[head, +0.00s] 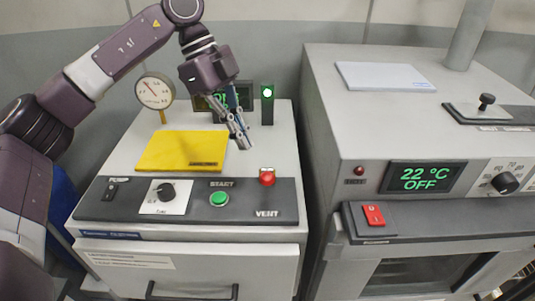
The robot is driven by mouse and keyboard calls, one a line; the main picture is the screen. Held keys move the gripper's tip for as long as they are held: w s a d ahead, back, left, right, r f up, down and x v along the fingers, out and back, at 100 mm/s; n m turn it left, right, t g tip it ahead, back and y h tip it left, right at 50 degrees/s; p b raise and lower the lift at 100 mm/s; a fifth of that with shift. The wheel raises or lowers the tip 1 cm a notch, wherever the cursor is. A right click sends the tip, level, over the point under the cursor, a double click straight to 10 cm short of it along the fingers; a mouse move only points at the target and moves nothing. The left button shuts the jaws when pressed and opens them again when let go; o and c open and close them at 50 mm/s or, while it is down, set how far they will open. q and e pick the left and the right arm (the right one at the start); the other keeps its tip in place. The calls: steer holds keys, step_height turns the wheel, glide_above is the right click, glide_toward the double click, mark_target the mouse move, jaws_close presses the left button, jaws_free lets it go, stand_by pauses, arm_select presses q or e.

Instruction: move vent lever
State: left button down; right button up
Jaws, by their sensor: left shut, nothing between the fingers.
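My left gripper (243,140) points down above the top of the left machine (122,155), shut and empty. It is apart from the controls. A black knob (487,101) stands upright on a dark slotted plate (492,114) on top of the right oven (390,117); it looks like a lever, but its label is too small to read. My left gripper is far to its left. The word VENT (267,214) is printed on the left machine's front panel, below a red button (267,177). My right gripper is not in view.
A yellow folder (182,151), a gauge (154,92) and a lit green lamp (267,93) are on the left machine. A green START button (219,199) and a dial (166,192) are on its panel. The oven has a display (425,177) and red switch (374,215). A pipe (468,35) rises behind.

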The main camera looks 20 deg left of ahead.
arm_select(q)
steer(key=s+v, duration=0.1)
steer(key=v, duration=0.8)
steer(key=shift+w+a, duration=0.15)
steer(key=shift+w, duration=0.3)
steer(key=shift+r, duration=0.1)
